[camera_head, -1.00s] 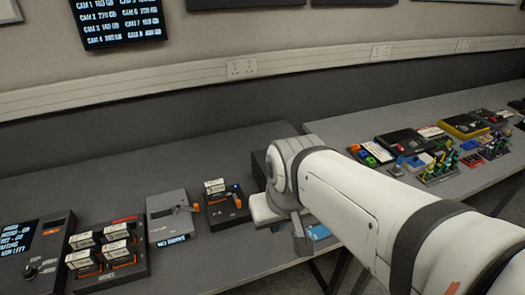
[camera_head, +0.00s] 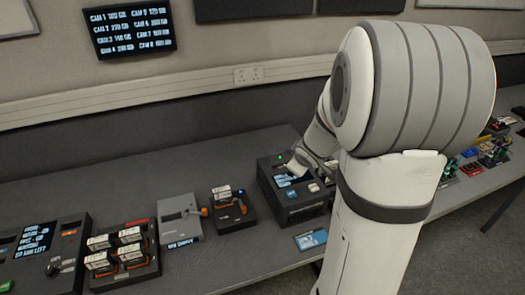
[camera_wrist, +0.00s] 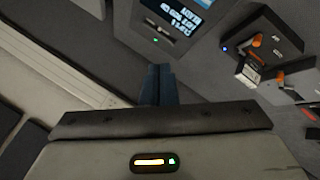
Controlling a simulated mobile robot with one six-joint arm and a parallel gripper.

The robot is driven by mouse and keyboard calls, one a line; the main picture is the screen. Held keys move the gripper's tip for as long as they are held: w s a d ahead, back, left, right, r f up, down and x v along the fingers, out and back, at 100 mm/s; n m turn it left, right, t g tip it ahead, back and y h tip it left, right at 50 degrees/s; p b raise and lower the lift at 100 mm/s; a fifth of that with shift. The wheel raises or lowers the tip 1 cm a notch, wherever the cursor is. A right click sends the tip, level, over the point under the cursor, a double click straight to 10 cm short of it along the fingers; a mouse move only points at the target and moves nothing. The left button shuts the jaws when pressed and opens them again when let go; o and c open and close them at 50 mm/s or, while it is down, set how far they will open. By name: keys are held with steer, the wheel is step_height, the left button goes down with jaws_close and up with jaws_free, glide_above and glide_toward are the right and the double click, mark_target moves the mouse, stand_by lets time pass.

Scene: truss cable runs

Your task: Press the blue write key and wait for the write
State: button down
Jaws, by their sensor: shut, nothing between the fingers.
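A dark box (camera_head: 285,205) with a lit screen stands on the bench right of centre in the head view. It also shows in the wrist view (camera_wrist: 205,42), with its screen cut off by the top edge and a green light near a slot. My gripper (camera_head: 298,164) is at the box's back part, partly hidden by the wrist. In the wrist view its dark fingers (camera_wrist: 158,70) are together, empty, pointing toward the box's edge. Contact cannot be told.
Left of the box stand a small black reader (camera_head: 232,214) with an orange lever, a grey unit (camera_head: 180,222), a rack of cartridges (camera_head: 122,268) and a console (camera_head: 45,250). A blue-screened card (camera_head: 311,239) lies at the front edge. A wall screen (camera_head: 130,30) hangs behind.

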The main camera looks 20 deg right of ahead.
mark_target(294, 195)
steer(key=w+f+n+y+p, duration=0.2)
steer(key=w+f+n+y, duration=0.1)
steer(key=f, duration=0.3)
steer(key=shift+d+n+t+y+p, duration=0.3)
steer(key=shift+d+n+t+y, duration=0.1)
steer(key=shift+n+y, duration=0.45)
step_height(294, 195, down, 9)
steer(key=b, duration=0.8)
steer(key=shift+r, duration=0.1)
stand_by(1.0)
steer(key=shift+f+b, duration=0.45)
steer(key=shift+b, duration=0.05)
